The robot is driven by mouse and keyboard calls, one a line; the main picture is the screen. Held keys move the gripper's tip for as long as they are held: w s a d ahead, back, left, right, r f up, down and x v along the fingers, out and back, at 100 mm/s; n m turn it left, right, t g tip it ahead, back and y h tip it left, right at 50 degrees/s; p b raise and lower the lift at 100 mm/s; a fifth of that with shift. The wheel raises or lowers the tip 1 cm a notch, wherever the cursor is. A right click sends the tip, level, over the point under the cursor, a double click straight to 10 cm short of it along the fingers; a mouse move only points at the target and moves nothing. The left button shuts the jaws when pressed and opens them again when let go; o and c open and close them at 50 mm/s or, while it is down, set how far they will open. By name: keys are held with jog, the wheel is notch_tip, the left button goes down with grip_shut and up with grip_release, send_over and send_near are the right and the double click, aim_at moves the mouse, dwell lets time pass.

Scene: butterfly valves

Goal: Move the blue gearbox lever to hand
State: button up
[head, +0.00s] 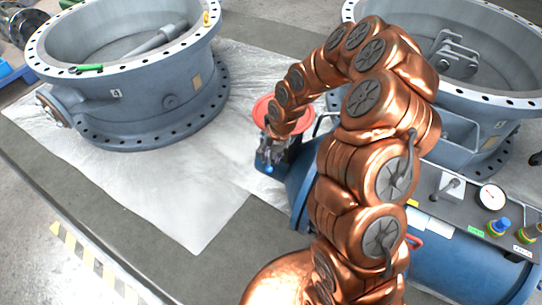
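My gripper (270,157) is at the end of my copper-coloured arm, pointing down at the blue gearbox (299,184) near the middle of the head view. It is small and dark here, and I cannot tell whether its fingers are open or shut. A small blue part (263,166) shows right at the fingertips; I cannot tell whether it is the lever or whether the gripper touches it. A red handwheel (262,108) is just behind my wrist, partly covered by it. My arm hides much of the gearbox, and no lever shows clearly.
A large grey valve body (150,113) stands on a pale sheet (180,205) at the left. Another valve (485,100) stands behind my arm at the right. A blue cylinder (450,265) with a pressure gauge (491,196) is at the lower right. The sheet's front part is clear.

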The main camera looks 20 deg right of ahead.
notch_tip(320, 180, up, 12)
jog(key=d, duration=0.2)
jog(key=shift+s, duration=0.35)
jog(key=shift+d+f, duration=0.1)
dwell(0.4)
jog(key=s+a+r+m+g+h, duration=0.1)
jog(key=s+a+r+m, duration=0.1)
jog(key=s+r+m, duration=0.35)
jog(key=s+a+r+m, duration=0.2)
jog(key=s+r+m, duration=0.1)
jog(key=s+m, duration=0.45)
jog(key=s+d+r+m+g+h, duration=0.1)
jog(key=s+d+r+m+g, duration=0.1)
jog(key=s+m, duration=1.65)
notch_tip(320, 180, up, 24)
jog(key=s+p, duration=0.1)
jog(key=p, duration=2.1)
jog(key=shift+a+m+t, duration=0.3)
jog(key=shift+m, duration=0.15)
